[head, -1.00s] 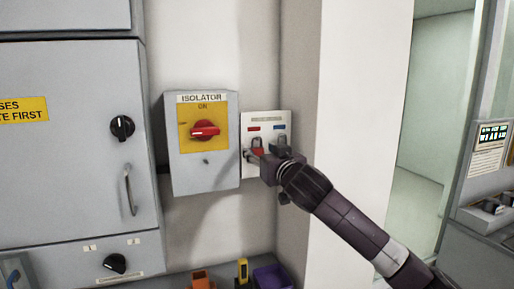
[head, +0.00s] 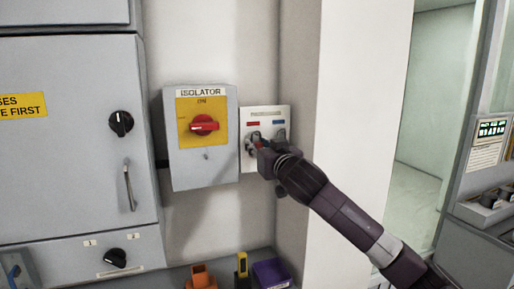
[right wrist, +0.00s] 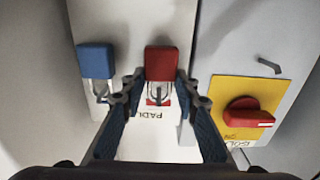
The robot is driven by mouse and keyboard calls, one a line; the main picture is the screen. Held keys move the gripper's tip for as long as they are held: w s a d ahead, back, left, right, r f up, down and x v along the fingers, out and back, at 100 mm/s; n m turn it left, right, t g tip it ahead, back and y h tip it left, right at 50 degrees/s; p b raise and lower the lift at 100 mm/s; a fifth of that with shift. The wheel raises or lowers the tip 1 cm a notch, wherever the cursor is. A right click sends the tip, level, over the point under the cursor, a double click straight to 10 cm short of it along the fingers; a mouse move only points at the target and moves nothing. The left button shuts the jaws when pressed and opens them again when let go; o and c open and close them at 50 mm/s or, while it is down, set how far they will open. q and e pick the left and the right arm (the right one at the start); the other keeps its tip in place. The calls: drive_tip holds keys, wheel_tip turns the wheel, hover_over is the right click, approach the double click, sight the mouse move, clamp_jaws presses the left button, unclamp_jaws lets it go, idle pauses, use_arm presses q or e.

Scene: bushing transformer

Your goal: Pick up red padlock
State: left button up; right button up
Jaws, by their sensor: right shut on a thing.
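The red padlock (right wrist: 162,64) hangs by its shackle from the white padlock board (right wrist: 150,148) in the right wrist view, which shows the board upside down. My right gripper (right wrist: 158,86) has a fingertip at each side of the red padlock and is shut on it. In the head view my right gripper (head: 255,143) is at the board (head: 250,113) and hides most of the red padlock. The padlock still appears to be at its hanging place. My left gripper is not in view.
A blue padlock (right wrist: 95,61) hangs beside the red one. The grey isolator box (head: 205,172) with its red switch (head: 203,124) stands just left of the board. Below are an orange thing (head: 200,278), a yellow-black thing (head: 242,268) and a purple bin (head: 271,273).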

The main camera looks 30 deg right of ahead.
drive_tip(key=shift+r, duration=0.1)
drive_tip(key=shift+r, duration=0.5)
drive_tip(key=shift+s+b, duration=0.2)
drive_tip(key=shift+b, duration=0.3)
drive_tip(key=r+b+v, duration=0.1)
drive_tip(key=b+v, duration=0.3)
drive_tip(key=v, duration=1.3)
drive_tip(key=shift+s+r, duration=0.3)
drive_tip(key=shift+s, duration=0.15)
drive_tip(key=b+v, duration=0.5)
drive_tip(key=v, duration=0.1)
drive_tip(key=shift+s, duration=0.35)
